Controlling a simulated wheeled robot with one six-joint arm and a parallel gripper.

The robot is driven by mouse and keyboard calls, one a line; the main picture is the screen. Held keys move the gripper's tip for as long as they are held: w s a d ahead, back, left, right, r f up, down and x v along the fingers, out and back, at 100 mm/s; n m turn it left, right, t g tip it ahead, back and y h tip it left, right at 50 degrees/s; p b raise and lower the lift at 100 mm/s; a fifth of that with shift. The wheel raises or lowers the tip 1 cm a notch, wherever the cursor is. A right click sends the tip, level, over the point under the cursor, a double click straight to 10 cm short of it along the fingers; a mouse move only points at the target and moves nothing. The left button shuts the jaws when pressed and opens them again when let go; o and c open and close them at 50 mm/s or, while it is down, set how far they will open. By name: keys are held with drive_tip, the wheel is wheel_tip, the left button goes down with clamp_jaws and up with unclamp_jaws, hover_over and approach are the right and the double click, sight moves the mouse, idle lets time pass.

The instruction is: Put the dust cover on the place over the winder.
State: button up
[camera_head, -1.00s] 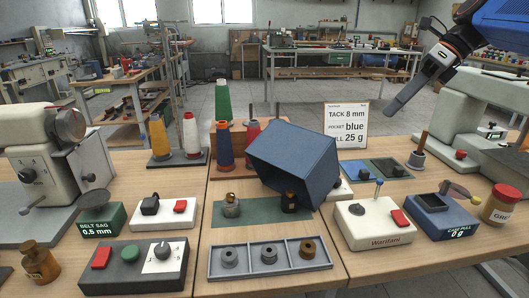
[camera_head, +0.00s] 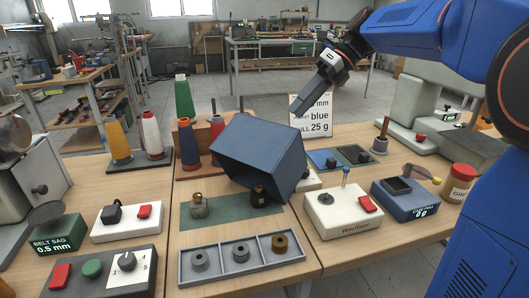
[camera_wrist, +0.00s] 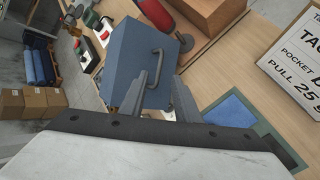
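In the wrist view, the cover (camera_wrist: 128,62) shows a dark bar handle (camera_wrist: 156,52) on one face. My gripper (camera_head: 298,108) is above and to the right of the cover in the head view, pointing down-left.
Thread cones (camera_head: 150,135) stand behind and left of the cover. A grey tray (camera_head: 184,268), a white box (camera_head: 340,229) and a blue scale (camera_head: 395,205) crowd the front. A sign (camera_head: 318,132) stands behind.

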drive_tip(key=x, duration=0.7)
drive_tip(key=shift+a, duration=0.15)
drive_tip(key=shift+c, duration=0.5)
clamp_jaws()
idle(0.9)
